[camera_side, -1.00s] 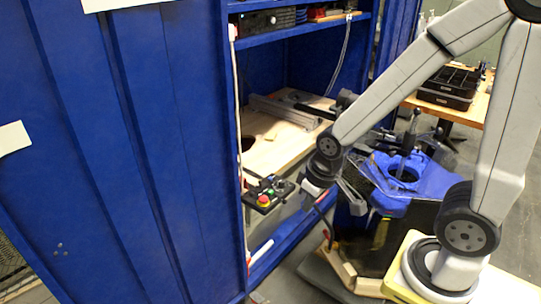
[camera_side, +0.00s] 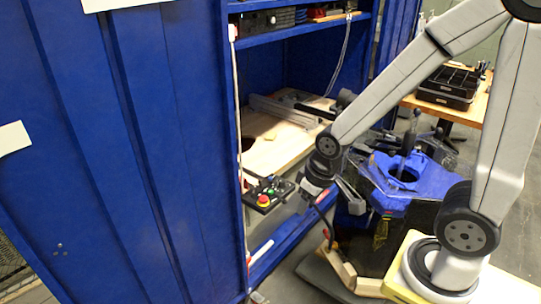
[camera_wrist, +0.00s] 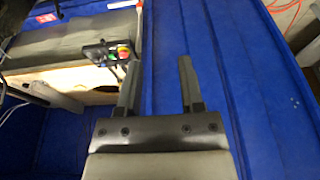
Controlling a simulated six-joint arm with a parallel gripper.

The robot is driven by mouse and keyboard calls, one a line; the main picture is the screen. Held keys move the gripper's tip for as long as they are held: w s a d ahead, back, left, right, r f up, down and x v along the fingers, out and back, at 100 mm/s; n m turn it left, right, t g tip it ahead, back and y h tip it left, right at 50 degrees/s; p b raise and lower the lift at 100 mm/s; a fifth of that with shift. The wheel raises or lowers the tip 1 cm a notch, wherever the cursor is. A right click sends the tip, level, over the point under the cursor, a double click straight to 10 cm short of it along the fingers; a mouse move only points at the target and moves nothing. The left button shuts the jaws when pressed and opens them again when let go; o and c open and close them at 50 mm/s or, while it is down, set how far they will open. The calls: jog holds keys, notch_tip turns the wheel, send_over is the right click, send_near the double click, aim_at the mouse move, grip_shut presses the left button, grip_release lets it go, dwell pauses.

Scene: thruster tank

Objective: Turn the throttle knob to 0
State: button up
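A small black control box (camera_side: 268,192) is mounted at the cabinet opening, left of my wrist in the side view. It carries a red button on a yellow base (camera_side: 263,200) and small green parts. The box (camera_wrist: 107,53) also shows in the wrist view, left of my fingers, with the red button (camera_wrist: 123,50) close to the left finger in the picture. A throttle knob cannot be made out for certain at this size. My gripper (camera_wrist: 158,62) is open, with nothing between its two fingers.
The blue cabinet wall (camera_side: 120,150) fills the left of the side view and lies behind my fingers in the wrist view. A wooden board (camera_side: 280,142) lies inside the cabinet. Blue and black equipment (camera_side: 405,180) stands right of my wrist. A wooden table (camera_side: 450,108) holds black trays.

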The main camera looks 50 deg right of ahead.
jog(key=o, duration=0.3)
jog(key=shift+w+d, duration=0.2)
jog(key=shift+w, duration=0.15)
jog(key=w+d+f+t+h, duration=0.1)
jog(key=w+d+f+t, duration=0.25)
jog(key=w+d, duration=0.45)
jog(key=w+d+f+t, duration=0.2)
jog(key=w+d+f, duration=0.4)
jog(key=w, duration=0.4)
jog(key=t+y, duration=0.1)
jog(key=t, duration=0.4)
send_near(283, 181)
jog(key=x, duration=0.3)
jog(key=shift+s, duration=0.1)
jog(key=shift+x, duration=3.9)
jog(key=shift+a, duration=0.1)
